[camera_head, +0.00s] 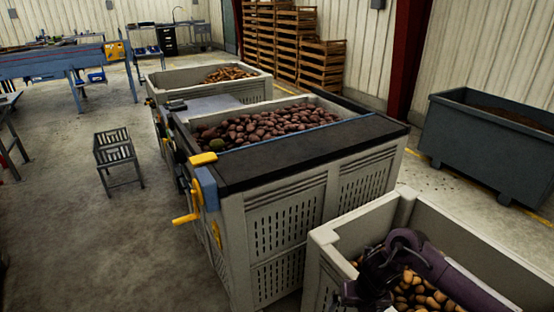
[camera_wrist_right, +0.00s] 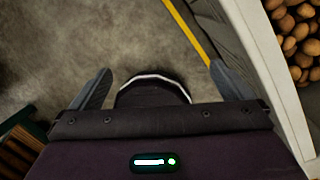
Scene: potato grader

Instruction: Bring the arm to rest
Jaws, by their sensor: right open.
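My right arm, purple and dark, comes in at the lower right of the head view, over a pale crate (camera_head: 325,240) of light brown potatoes (camera_head: 418,292). It bends near the crate's left wall and folds back down toward the bottom edge. Its fingertips cannot be made out there. In the right wrist view my right gripper (camera_wrist_right: 160,85) is open, with its two grey fingers wide apart and nothing held between them. It points down toward the bare concrete floor. The crate's wall and potatoes show to the right of the fingers. My left gripper is in neither view.
A large slatted bin with a black top edge (camera_head: 310,150) and dark red potatoes (camera_head: 262,127) stands at centre. A yellow-handled crank (camera_head: 186,219) juts from its left side. A dark grey bin (camera_head: 485,145) stands at right. Floor at left is mostly clear around a small metal stand (camera_head: 117,155).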

